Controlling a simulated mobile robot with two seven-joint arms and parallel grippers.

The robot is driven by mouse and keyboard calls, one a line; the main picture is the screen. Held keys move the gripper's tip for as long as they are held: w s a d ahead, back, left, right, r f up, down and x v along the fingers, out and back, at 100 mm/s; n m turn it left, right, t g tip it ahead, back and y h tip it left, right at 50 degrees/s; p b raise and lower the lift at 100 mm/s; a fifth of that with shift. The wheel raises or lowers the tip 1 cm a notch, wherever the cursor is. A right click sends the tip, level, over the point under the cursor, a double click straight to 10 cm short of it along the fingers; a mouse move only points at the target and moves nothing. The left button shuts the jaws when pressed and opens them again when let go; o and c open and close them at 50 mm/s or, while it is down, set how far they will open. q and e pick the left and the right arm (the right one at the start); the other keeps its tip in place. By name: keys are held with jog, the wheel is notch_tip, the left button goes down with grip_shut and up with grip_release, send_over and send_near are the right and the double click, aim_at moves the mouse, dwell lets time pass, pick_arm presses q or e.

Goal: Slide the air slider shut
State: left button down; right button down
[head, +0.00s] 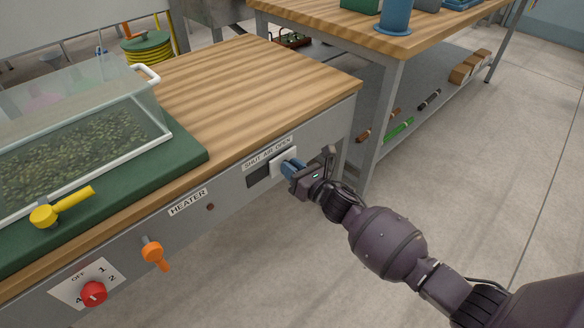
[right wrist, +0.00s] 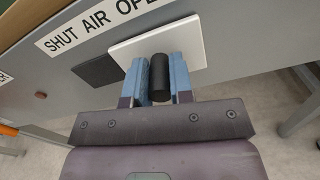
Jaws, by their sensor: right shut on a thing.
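The air slider is a white plate with a black knob on the grey front panel of the bench. In the right wrist view, the white plate (right wrist: 188,48) and the black knob (right wrist: 160,78) show clearly. The plate sits toward the OPEN end of the "SHUT AIR OPEN" label (head: 268,154), with a dark opening (head: 259,177) bare to its left. My right gripper (head: 289,168) is at the panel, its blue fingers shut on the knob. In the head view the gripper hides the knob. My left gripper is not in view.
An orange lever (head: 153,252) and a red dial (head: 94,293) stand out from the same panel at the left. A glass-covered tray (head: 80,120) and a yellow-handled valve (head: 62,207) are on the bench. A second table (head: 420,35) stands behind.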

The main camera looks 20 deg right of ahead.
jog(key=s+a, duration=0.1)
jog(key=a, duration=0.4)
jog(key=s+a, duration=0.1)
jog(key=a, duration=0.1)
jog(key=shift+s+a, duration=0.2)
jog(key=shift+s, duration=0.15)
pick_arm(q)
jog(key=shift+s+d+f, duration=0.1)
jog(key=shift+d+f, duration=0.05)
pick_arm(e)
jog(key=shift+s+a+f, duration=0.1)
jog(key=shift+s+a, duration=0.05)
jog(key=shift+a, duration=0.1)
jog(key=c, duration=1)
grip_release()
jog(key=shift+a, duration=0.15)
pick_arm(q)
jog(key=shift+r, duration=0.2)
pick_arm(e)
jog(key=shift+s+d+p, duration=0.3)
jog(key=shift+s+p, duration=0.05)
jog(key=shift+s, duration=0.05)
pick_arm(q)
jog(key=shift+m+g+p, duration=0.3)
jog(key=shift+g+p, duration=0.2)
jog(key=shift+p, duration=0.25)
pick_arm(e)
jog(key=shift+v, duration=5)
